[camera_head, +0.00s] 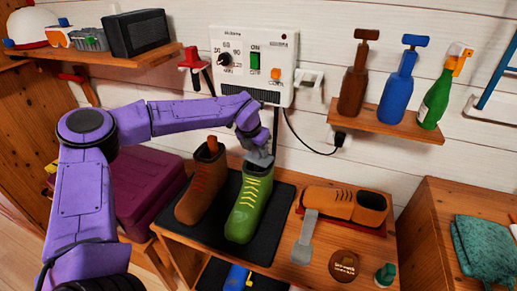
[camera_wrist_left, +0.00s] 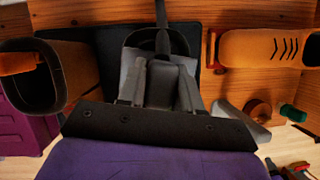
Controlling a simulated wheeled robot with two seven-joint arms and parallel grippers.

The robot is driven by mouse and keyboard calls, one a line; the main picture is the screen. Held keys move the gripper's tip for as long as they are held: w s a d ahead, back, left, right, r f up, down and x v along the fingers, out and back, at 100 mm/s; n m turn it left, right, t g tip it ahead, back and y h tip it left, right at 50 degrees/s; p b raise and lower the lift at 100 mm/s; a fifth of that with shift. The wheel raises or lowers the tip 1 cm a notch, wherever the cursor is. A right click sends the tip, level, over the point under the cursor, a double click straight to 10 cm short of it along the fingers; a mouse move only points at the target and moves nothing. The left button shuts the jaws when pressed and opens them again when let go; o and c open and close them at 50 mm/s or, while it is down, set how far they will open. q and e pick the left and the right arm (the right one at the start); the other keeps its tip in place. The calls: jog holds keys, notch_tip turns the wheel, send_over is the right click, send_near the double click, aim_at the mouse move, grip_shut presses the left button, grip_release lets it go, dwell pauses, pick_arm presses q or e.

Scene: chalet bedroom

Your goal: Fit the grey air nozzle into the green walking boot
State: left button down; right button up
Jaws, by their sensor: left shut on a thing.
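The green walking boot (camera_head: 249,207) with yellow laces stands upright on a black mat (camera_head: 278,200), toe toward me. My left gripper (camera_head: 261,156) is right at the top of its shaft. In the left wrist view the gripper (camera_wrist_left: 161,88) is shut on a dark grey piece, the air nozzle (camera_wrist_left: 168,84), with a dark hose (camera_wrist_left: 162,22) running up from it. A dark rounded opening lies around and behind the fingers there. I cannot tell how deep the nozzle sits in the boot. My right gripper is not in view.
A brown boot (camera_head: 200,190) with an orange piece in its top stands close left. An orange shoe (camera_head: 345,204), a shoehorn (camera_head: 305,240), a round tin (camera_head: 344,265) and a small green-capped jar (camera_head: 385,275) lie right. A white control box (camera_head: 253,60) hangs behind.

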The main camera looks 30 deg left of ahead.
pick_arm(q)
jog(key=shift+f, duration=0.15)
jog(key=shift+f+b, duration=0.6)
jog(key=shift+f, duration=0.2)
jog(key=c, duration=0.7)
grip_release()
jog(key=shift+r, duration=0.1)
jog(key=v, duration=1)
jog(key=shift+s+r+b, duration=0.1)
jog(key=shift+r+b, duration=0.15)
jog(key=shift+b, duration=0.1)
